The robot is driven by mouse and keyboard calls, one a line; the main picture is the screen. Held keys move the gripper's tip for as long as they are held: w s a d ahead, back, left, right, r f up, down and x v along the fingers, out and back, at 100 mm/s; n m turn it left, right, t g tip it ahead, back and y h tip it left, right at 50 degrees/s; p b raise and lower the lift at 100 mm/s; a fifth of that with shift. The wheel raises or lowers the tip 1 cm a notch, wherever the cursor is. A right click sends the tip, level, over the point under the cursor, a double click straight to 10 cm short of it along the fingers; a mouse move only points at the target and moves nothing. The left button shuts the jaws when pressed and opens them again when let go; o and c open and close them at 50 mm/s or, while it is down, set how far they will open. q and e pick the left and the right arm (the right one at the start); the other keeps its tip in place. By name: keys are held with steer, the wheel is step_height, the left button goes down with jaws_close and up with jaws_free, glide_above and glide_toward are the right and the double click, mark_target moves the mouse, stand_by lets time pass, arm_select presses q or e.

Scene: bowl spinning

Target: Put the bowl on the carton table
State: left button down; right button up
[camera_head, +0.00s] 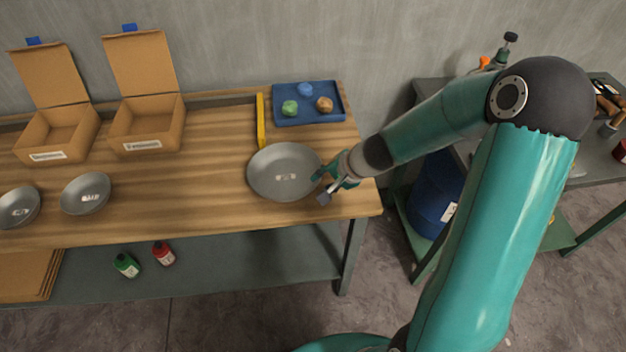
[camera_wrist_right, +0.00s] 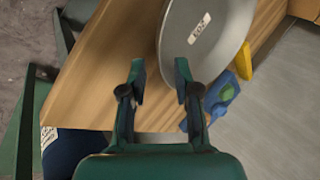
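A large shallow grey bowl (camera_head: 284,172) with a small label sits on the right part of the wooden table (camera_head: 215,205). Two smaller grey bowls, one at the left edge (camera_head: 18,208) and one beside it (camera_head: 86,194), stand on the same table. My right gripper (camera_head: 322,186) is at the large bowl's right rim with its fingers spread. In the right wrist view the large bowl (camera_wrist_right: 208,35) shows ahead of the open gripper (camera_wrist_right: 160,74); one finger overlaps the bowl and the other is outside its rim. Contact cannot be told. My left gripper is not in view.
Two open cartons, one at left (camera_head: 62,128) and one beside it (camera_head: 147,115), stand at the table's back. A yellow bar (camera_head: 261,120) and a blue tray (camera_head: 290,117) with coloured lumps lie behind the large bowl. Bare wood separates the bowls. A blue barrel (camera_head: 434,190) stands right.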

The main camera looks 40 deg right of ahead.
steer(key=a+p+v, duration=0.1)
steer(key=p+v, duration=0.1)
steer(key=v, duration=0.4)
steer(key=s+a+f+n+g, duration=0.2)
steer(key=s+a+f+n, duration=0.1)
steer(key=a+f, duration=0.4)
steer(key=s+a+f+n+g+y, duration=0.1)
steer(key=s+a+f+n+g, duration=0.1)
steer(key=s+a+f+n, duration=0.2)
steer(key=s+a+f+n+g+y, duration=0.1)
steer(key=s+a+f+n, duration=0.3)
steer(key=a+f, duration=0.6)
steer(key=shift+a+f+n+g, duration=0.35)
steer(key=shift+a+n+g, duration=0.15)
steer(key=shift+a+n, duration=0.55)
steer(key=shift+s, duration=0.1)
